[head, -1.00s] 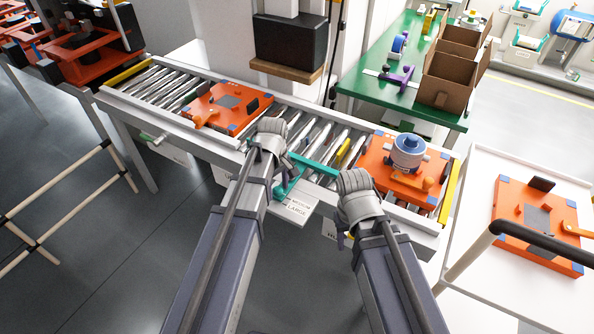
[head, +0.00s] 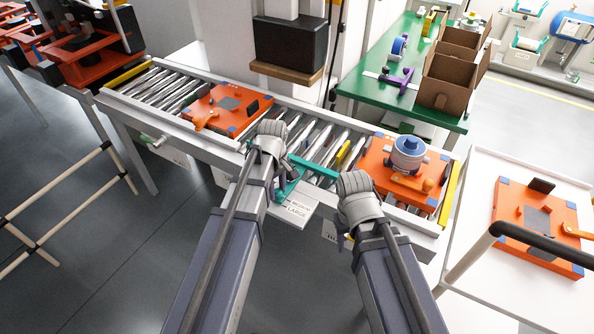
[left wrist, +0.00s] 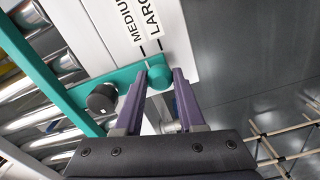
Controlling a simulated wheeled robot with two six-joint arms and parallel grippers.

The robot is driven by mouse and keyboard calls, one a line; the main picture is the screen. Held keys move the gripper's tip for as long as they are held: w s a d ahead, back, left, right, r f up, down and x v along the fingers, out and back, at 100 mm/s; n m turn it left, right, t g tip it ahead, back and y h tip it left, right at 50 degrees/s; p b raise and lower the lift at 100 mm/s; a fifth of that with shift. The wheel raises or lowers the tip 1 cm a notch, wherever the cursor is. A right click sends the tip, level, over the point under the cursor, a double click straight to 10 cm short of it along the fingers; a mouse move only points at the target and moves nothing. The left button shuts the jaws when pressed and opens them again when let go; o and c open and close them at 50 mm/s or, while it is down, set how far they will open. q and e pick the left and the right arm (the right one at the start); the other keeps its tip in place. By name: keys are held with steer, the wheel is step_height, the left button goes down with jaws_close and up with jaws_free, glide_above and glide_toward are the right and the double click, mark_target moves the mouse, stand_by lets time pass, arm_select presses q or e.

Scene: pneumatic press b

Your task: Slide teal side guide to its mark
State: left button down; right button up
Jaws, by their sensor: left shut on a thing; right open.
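The teal side guide (head: 316,168) lies over the near side of the conveyor rollers. In the left wrist view its long bar (left wrist: 48,82) runs along the rollers, and its arm ends in a round teal knob (left wrist: 159,77). My left gripper (left wrist: 158,92) is shut on that knob, one finger on each side. A white label plate (left wrist: 140,25) reads MEDIUM and LARGE, with short black lines; the knob lies close to the LARGE line. My right gripper (head: 342,239) is open below its wrist, right of the guide; its fingers are mostly hidden.
An orange fixture (head: 228,108) sits on the rollers at left; another orange fixture (head: 381,162), carrying a blue-grey part, sits at right. A black press head (head: 290,43) hangs behind the conveyor.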

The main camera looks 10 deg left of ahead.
arm_select(q)
steer(key=shift+s+a, duration=0.2)
steer(key=shift+s, duration=0.35)
steer(key=shift+s+a, duration=0.2)
steer(key=shift+s, duration=0.35)
steer(key=shift+c, duration=2.2)
jaws_free()
steer(key=shift+r, duration=0.15)
step_height(320, 180, up, 8)
steer(key=p, duration=0.7)
steer(key=shift+f+p, duration=0.25)
steer(key=shift+p, duration=0.15)
